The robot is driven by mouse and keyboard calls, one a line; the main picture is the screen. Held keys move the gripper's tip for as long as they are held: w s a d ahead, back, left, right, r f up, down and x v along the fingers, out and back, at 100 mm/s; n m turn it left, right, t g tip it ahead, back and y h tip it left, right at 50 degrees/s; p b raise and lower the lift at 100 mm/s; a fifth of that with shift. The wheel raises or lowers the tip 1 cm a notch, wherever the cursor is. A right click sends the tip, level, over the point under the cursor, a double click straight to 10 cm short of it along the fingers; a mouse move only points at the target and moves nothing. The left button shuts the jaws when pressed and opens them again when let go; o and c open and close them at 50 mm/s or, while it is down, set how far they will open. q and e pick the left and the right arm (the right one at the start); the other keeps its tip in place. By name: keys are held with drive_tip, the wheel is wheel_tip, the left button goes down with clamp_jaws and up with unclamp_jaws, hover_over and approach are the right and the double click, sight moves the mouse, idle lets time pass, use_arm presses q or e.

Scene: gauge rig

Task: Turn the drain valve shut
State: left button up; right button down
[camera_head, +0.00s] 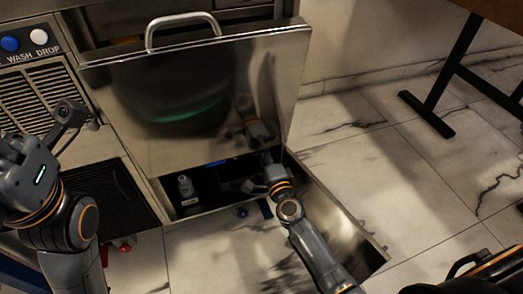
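I cannot clearly identify the drain valve. A small red part (125,247) shows low by the floor at the left, beside my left arm, and a small dark blue knob (242,211) sits at the front edge of the open drawer (345,225). My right gripper (252,186) reaches into the drawer near its back; its fingers are small and dark, and I cannot tell whether they are open or touch anything. My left gripper (68,115) is raised at the left in front of the vented panel, away from the red part; its finger opening is unclear.
A tilted steel panel (190,90) with a handle (180,28) stands above the drawer. A small grey bottle (186,187) stands in the drawer. A blue button (10,43) and a white button (39,36) are at upper left.

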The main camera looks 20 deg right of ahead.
drive_tip(key=c, duration=1.3)
unclamp_jaws()
drive_tip(key=shift+d, duration=0.1)
drive_tip(key=s, duration=1.2)
drive_tip(key=shift+d, duration=0.15)
